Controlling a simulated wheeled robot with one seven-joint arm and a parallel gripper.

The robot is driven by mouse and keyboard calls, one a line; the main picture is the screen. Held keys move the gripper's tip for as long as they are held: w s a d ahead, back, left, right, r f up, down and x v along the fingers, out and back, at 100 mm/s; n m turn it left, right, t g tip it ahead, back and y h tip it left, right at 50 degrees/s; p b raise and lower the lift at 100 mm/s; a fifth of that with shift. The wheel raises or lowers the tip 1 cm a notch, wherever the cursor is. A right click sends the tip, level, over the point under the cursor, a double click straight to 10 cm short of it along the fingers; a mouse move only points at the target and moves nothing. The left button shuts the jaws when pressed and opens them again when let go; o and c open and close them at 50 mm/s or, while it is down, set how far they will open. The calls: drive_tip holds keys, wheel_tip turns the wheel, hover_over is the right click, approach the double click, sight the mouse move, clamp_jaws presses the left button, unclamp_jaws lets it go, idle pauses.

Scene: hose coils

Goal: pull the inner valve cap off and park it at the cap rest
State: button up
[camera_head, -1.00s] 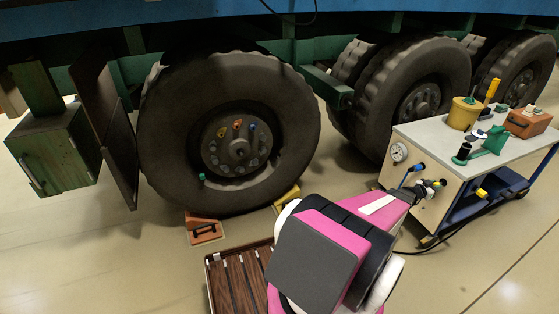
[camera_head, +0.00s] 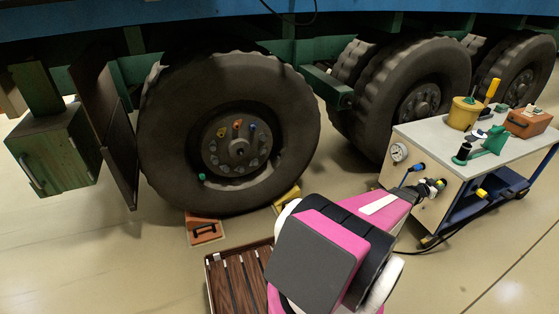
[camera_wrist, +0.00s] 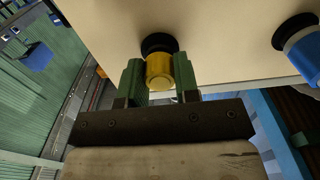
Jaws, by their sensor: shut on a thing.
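My gripper (camera_wrist: 159,78) is shut on a yellow cylindrical fitting (camera_wrist: 160,71) on the cart's pale front panel (camera_wrist: 215,40). Its two green fingers stand on either side of the fitting. A black collar (camera_wrist: 159,44) sits between the fitting and the panel. In the head view my arm reaches to the cart's front, where yellow (camera_head: 441,183) shows beside my wrist. A small green cap (camera_head: 201,177) is on the lower left of the near wheel (camera_head: 165,150). I cannot tell which piece is the cap rest.
A blue fitting (camera_wrist: 304,48) with a black collar is to the right on the panel. The cart top (camera_head: 425,130) carries a yellow bucket (camera_head: 463,114), a green stand (camera_head: 494,141) and an orange box (camera_head: 528,122). A slatted wooden platform (camera_head: 237,283) and orange block (camera_head: 205,228) lie below the wheel.

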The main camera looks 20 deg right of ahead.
drive_tip(key=shift+d, duration=0.2)
drive_tip(key=o, duration=1.1)
drive_tip(key=shift+o, duration=0.4)
drive_tip(key=shift+s+a, duration=0.1)
drive_tip(key=shift+a, duration=2.3)
